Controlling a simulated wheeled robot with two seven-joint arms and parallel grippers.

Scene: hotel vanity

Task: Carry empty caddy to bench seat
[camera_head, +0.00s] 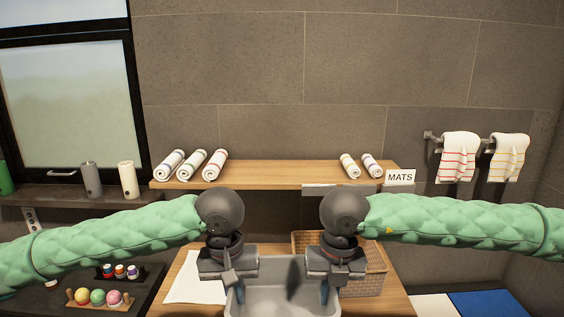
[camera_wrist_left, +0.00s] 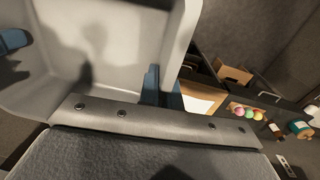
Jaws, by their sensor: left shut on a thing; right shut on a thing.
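The caddy (camera_head: 285,300) is a light grey, open-topped bin at the bottom middle of the head view. Its visible inside is empty apart from shadows. My left gripper (camera_head: 237,288) is shut on its left side, and my right gripper (camera_head: 328,288) is shut on its right side. The left wrist view shows the pale caddy inside (camera_wrist_left: 100,45) close up, with a dark blue finger of my left gripper (camera_wrist_left: 152,88) at its wall. The caddy's lower part is cut off by the head view. I cannot tell which surface is the bench seat.
A wooden surface (camera_head: 395,303) with a wicker basket (camera_head: 375,270) and white sheet (camera_head: 190,285) lies around the caddy in view. A shelf (camera_head: 285,174) holds rolled towels and a MATS sign (camera_head: 400,177). Coloured balls (camera_head: 98,297) sit at lower left. White and blue panels (camera_head: 485,303) show lower right.

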